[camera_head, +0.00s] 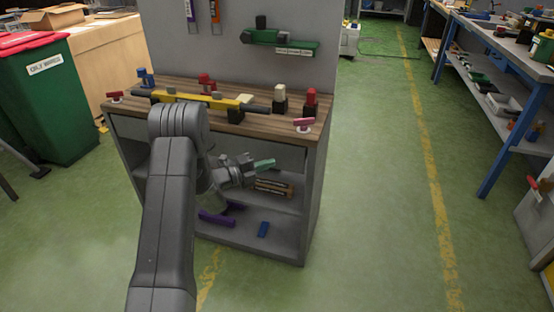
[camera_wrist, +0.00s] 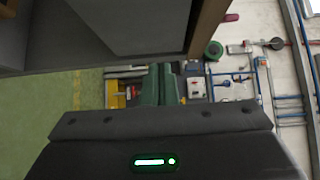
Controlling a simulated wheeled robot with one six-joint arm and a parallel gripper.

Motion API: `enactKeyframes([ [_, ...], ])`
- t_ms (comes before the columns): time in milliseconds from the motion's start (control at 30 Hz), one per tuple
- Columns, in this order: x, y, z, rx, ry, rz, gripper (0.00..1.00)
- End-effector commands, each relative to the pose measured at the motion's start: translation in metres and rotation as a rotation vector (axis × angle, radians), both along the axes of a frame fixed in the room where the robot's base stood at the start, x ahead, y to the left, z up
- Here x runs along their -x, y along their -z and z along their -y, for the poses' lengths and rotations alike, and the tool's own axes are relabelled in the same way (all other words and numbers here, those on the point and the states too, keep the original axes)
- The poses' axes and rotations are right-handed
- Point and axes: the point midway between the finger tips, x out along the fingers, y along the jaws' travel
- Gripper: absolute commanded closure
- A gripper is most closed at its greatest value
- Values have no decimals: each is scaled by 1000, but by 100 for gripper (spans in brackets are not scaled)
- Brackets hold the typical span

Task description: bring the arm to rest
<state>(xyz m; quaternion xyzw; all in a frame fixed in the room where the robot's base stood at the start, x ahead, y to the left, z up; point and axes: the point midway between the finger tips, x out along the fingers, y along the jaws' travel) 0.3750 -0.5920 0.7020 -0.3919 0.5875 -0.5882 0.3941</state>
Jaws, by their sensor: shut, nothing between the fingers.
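My gripper (camera_head: 268,163) has green fingers and points to the right in the head view, in front of the wooden-topped workbench and below its top edge. The fingers are shut with nothing between them. In the wrist view the green fingers (camera_wrist: 165,84) lie close together at the centre, beyond the dark gripper body. My grey arm reaches up from the bottom of the head view and bends down at its elbow, hiding part of the bench's left side. The gripper is close to the bench front; whether it touches anything cannot be told.
The workbench (camera_head: 172,88) carries a yellow rail piece (camera_head: 190,97), a red-topped post (camera_head: 311,102) and other parts. A purple piece (camera_head: 216,219) and a blue piece (camera_head: 263,229) lie on its lower shelf. A green bin (camera_head: 50,105) stands left. Green floor (camera_head: 375,200) is clear to the right.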

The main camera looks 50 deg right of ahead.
Motion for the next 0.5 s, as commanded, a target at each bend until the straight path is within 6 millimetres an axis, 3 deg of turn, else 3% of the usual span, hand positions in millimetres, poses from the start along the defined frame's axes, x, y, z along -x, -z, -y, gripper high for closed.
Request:
enactKeyframes([
  [200, -21, 0, -48, -2, -4, -1, 100],
  [500, -32, 0, -79, 0, 1, -1, 100],
])
